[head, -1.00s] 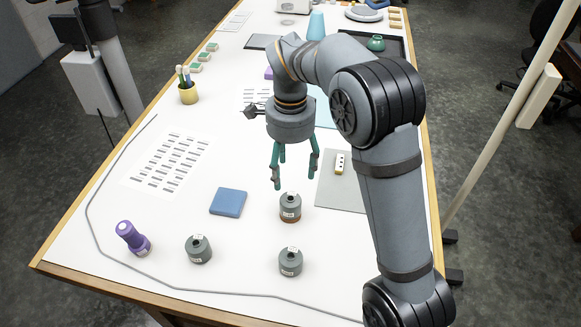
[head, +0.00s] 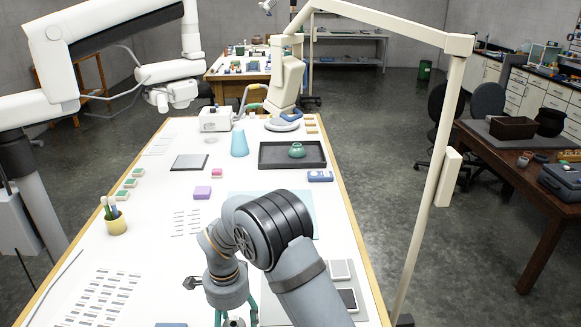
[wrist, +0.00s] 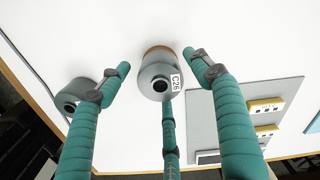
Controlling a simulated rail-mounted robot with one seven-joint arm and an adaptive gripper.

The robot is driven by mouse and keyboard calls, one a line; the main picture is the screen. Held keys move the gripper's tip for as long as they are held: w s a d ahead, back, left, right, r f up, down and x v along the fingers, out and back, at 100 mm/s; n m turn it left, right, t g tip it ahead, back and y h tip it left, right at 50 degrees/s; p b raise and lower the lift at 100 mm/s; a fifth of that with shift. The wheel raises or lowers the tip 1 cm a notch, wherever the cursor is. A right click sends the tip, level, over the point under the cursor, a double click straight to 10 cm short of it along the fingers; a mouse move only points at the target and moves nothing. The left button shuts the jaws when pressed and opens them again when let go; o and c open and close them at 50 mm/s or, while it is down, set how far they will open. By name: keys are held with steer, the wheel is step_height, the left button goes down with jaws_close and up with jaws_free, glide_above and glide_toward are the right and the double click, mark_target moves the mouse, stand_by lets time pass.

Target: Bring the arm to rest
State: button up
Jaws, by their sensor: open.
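My gripper (head: 235,317) is at the bottom of the head view, hanging down over the white table (head: 145,215), with its fingertips cut off by the frame edge. In the wrist view its teal fingers (wrist: 162,72) are spread apart and hold nothing. A grey round container (wrist: 155,78) with a white label and a brownish base stands on the table between and beyond the fingertips. It appears clear of the fingers. A second grey container (wrist: 74,94) is partly hidden behind the left finger.
A pen cup (head: 116,224), a purple block (head: 202,192), a blue cone (head: 239,143) and a black tray (head: 270,155) with a green pot (head: 297,150) are farther back. A cream lamp arm (head: 400,25) spans above the right side.

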steer(key=shift+w+a+r, duration=0.1)
steer(key=shift+r, duration=0.1)
steer(key=shift+r+b, duration=0.35)
steer(key=shift+r, duration=0.8)
